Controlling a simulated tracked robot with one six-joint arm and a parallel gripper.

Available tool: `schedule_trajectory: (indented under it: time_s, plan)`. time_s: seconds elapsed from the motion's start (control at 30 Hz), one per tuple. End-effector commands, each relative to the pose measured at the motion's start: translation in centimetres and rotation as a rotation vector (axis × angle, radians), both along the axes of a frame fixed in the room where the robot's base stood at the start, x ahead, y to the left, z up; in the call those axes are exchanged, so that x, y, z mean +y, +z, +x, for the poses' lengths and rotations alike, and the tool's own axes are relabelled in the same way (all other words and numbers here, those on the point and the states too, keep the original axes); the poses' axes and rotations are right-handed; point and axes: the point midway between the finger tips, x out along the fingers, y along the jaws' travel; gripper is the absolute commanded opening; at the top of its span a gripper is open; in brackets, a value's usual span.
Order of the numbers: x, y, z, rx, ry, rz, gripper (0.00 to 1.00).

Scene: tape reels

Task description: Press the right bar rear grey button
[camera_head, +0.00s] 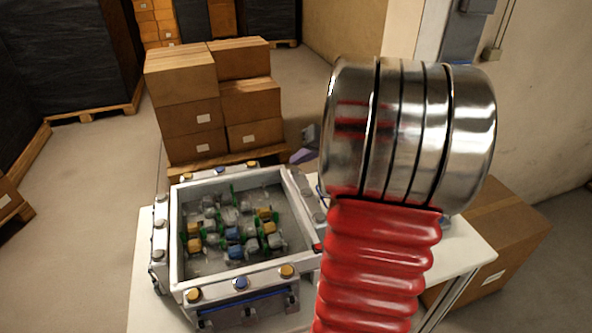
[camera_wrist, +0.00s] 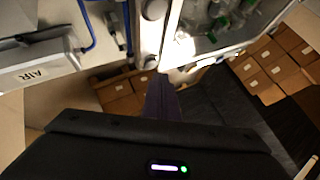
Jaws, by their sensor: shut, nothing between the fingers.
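The right bar (camera_head: 299,188) runs along the right side of a grey open tray (camera_head: 176,240); my red-and-metal arm hides part of it. It also shows in the wrist view (camera_wrist: 149,38), with a round grey button (camera_wrist: 150,61) near its rear end. That button looks like the rear one. In the head view a grey button (camera_head: 307,191) shows small on this bar. My gripper (camera_wrist: 159,80) is shut and empty, its dark purple fingers pointing at the bar's rear end, just short of the button in the picture. Whether they touch is unclear. Purple fingers also show in the head view (camera_head: 302,156).
Other bars carry buttons: orange and blue on the front one (camera_head: 240,283), grey on the left one (camera_head: 160,224). The tray holds several reels. A box marked AIR (camera_wrist: 36,73) is left in the wrist view. Stacked cartons (camera_head: 195,125) stand behind the table.

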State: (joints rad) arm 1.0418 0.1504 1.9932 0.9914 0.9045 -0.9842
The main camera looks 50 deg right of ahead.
Motion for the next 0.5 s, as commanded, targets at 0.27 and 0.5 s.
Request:
schedule_trajectory:
  time_s: [0.27, 0.5]
  plan:
    - [0.0, -0.32, -0.02, 0.001, 0.0, 0.001, 0.0]
    - [0.01, -0.77, -0.04, 0.001, 0.0, 0.001, 0.0]
